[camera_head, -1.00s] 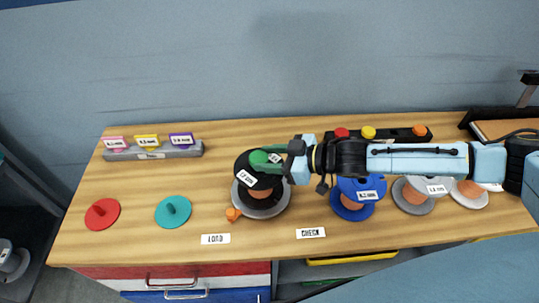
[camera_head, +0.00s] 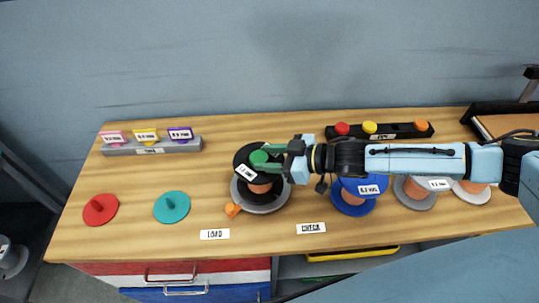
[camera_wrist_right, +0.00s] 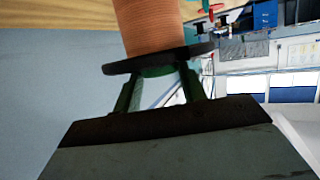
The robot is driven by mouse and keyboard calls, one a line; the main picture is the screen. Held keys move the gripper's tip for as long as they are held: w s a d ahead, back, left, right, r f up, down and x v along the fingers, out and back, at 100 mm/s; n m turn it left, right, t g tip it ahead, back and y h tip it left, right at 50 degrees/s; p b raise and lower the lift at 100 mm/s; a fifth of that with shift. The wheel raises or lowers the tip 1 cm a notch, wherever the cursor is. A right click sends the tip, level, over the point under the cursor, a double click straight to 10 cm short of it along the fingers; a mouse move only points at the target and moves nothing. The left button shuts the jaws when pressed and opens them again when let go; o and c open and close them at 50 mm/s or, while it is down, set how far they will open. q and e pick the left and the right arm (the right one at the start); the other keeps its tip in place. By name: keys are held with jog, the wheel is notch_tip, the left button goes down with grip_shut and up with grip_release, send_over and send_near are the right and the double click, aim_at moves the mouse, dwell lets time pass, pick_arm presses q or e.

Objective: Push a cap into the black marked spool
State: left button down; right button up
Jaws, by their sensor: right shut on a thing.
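The black marked spool (camera_head: 243,159) stands upright on a grey round base (camera_head: 267,208) near the middle of the table, with a white label on its black top flange and copper-coloured winding below. A green cap (camera_head: 259,157) sits at the centre of that flange. My right gripper (camera_head: 272,158) comes in from the right and is shut on the green cap. In the right wrist view, the green fingers (camera_wrist_right: 160,92) meet the black flange (camera_wrist_right: 160,60), with the winding (camera_wrist_right: 148,25) beyond. How deep the cap sits is hidden. My left gripper is out of view.
A blue spool (camera_head: 352,205) and other spools stand to the right. A black rack (camera_head: 385,131) with coloured caps and a grey rack (camera_head: 170,147) are at the back. Red (camera_head: 100,210) and teal (camera_head: 172,207) discs lie left. An orange knob (camera_head: 233,210) is beside the base.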

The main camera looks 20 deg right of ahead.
jog(key=shift+s+f, duration=0.2)
jog(key=shift+f, duration=0.3)
dwell(0.3)
jog(key=o, duration=1)
jog(key=shift+d, duration=0.1)
jog(key=shift+o, duration=0.2)
jog(key=v, duration=1.3)
jog(key=shift+r, duration=0.4)
jog(key=shift+d, duration=0.1)
